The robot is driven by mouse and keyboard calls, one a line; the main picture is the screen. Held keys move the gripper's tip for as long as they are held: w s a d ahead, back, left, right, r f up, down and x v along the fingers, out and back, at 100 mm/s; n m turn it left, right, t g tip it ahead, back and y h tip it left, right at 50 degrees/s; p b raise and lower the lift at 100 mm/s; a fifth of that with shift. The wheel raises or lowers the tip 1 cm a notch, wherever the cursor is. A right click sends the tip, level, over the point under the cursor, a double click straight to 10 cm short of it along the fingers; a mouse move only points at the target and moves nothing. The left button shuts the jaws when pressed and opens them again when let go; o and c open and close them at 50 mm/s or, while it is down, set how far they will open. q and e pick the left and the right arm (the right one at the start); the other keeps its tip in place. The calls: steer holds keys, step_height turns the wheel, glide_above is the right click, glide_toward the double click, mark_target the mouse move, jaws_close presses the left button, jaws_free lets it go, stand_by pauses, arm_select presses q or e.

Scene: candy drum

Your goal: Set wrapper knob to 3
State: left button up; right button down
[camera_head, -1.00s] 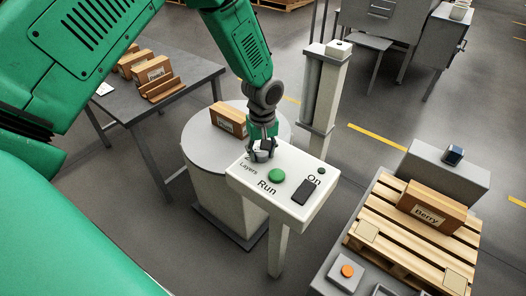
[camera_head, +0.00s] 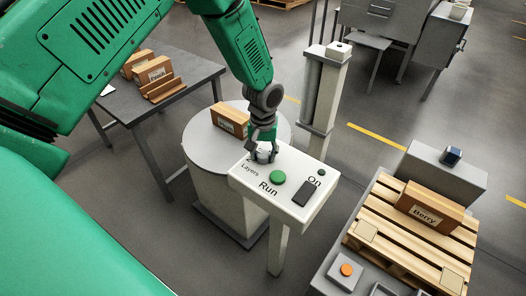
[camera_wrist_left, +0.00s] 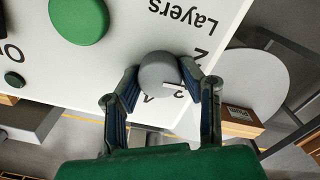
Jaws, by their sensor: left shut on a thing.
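The wrapper knob is a grey round dial (camera_wrist_left: 158,72) on the white control panel (camera_head: 243,179), by the word "Layers". A white pointer line on it points right in the left wrist view, toward the partly covered 3; whether it lines up exactly I cannot tell. A 2 and a 4 show on either side. My left gripper (camera_head: 263,153) comes down from above, with one finger on each side of the knob, shut on it. In the head view the fingers mostly hide the knob. My right gripper is not in view.
The panel also carries a green Run button (camera_head: 278,177) and a black On switch (camera_head: 307,194). Behind it stands a round turntable (camera_head: 205,137) with a box (camera_head: 229,121). A tall column (camera_head: 325,90) stands behind, and a pallet (camera_head: 385,235) with a Berry box (camera_head: 428,208) at right.

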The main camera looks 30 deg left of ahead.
arm_select(q)
steer(key=m, duration=0.3)
steer(key=shift+w+r+m+p, duration=0.2)
steer(key=shift+w+m+p, duration=0.1)
steer(key=shift+p, duration=0.05)
steer(key=shift+m, duration=1.4)
steer(key=o, duration=1.1)
steer(key=shift+f, duration=0.2)
